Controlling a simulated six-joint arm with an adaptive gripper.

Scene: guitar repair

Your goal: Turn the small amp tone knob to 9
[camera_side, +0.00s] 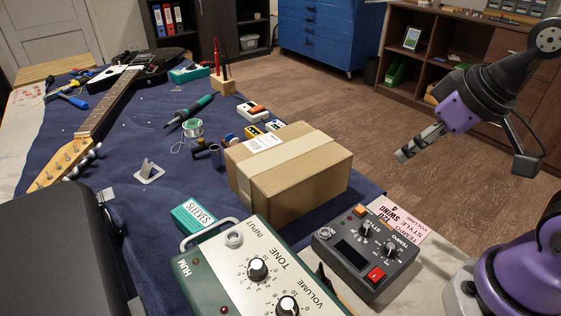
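The small amp (190,262) is a dark green box with a white panel, at the bottom centre, partly cut off by the lower edge. Its tone knob (257,268) is round and black, with a number scale around it and the word TONE beside it. The pointer's setting is too small to read. A second black knob marked VOLUME (287,306) sits nearer the bottom edge. My gripper (403,154) hangs in the air at the right, beyond the cardboard box and well apart from the amp. It touches nothing; its fingers are seen edge-on, so their opening is unclear.
A dark grey unit (351,261) with its own knobs and a red button stands right of the amp. A taped cardboard box (292,187) stands behind both. A teal SLEEVES box (194,216) lies beside the amp. A guitar (105,105) lies on the blue cloth.

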